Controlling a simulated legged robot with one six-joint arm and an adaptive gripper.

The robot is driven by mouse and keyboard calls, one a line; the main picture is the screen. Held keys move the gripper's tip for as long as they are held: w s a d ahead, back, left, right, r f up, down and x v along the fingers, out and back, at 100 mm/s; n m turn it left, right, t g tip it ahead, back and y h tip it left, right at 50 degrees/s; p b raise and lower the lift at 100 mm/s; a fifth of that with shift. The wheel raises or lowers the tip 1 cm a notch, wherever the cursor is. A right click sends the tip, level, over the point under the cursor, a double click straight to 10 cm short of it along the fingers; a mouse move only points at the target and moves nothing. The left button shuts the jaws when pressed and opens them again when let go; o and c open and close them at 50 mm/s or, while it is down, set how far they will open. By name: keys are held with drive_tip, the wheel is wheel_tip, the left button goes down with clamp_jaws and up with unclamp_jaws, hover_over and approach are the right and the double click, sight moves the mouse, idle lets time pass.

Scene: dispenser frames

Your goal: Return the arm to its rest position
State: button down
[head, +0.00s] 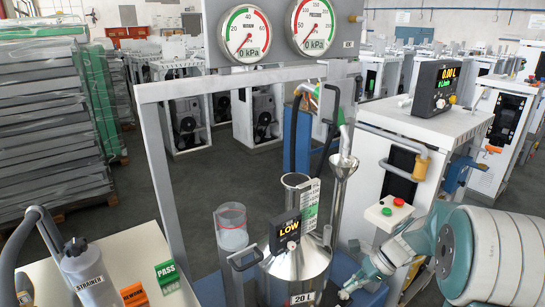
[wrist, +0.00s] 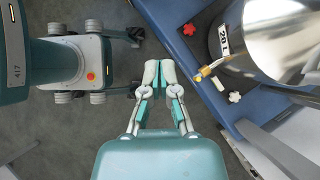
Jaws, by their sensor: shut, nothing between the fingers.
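My gripper (wrist: 158,75) shows in the wrist view with its pale fingertips together and nothing held. It is over the grey floor (wrist: 125,125), apart from the blue platform (wrist: 190,65) on its right. In the head view my gripper (head: 346,293) is at the lower right, just right of the steel 20 L can (head: 290,268). My teal and white arm (head: 415,240) reaches in from the right edge. I cannot tell from the head view whether the fingertips touch anything.
A clear cylinder (head: 231,230) stands left of the can. A button box (head: 389,213) is close above my arm. A table with a strainer bottle (head: 90,275) is at lower left.

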drive_tip(key=s+a+r+n+t+h, duration=0.2)
drive_tip(key=s+r+n, duration=0.5)
drive_tip(key=s, duration=0.4)
drive_tip(key=s+a+r+n+t+h, duration=0.2)
drive_tip(key=s+r+n+t+h, duration=0.2)
drive_tip(key=s+r+n, duration=0.4)
drive_tip(key=s+n+h, duration=0.1)
drive_tip(key=s+n, duration=0.1)
drive_tip(key=s, duration=0.1)
drive_tip(key=shift+r+n+h, duration=0.3)
drive_tip(key=shift+h, duration=0.1)
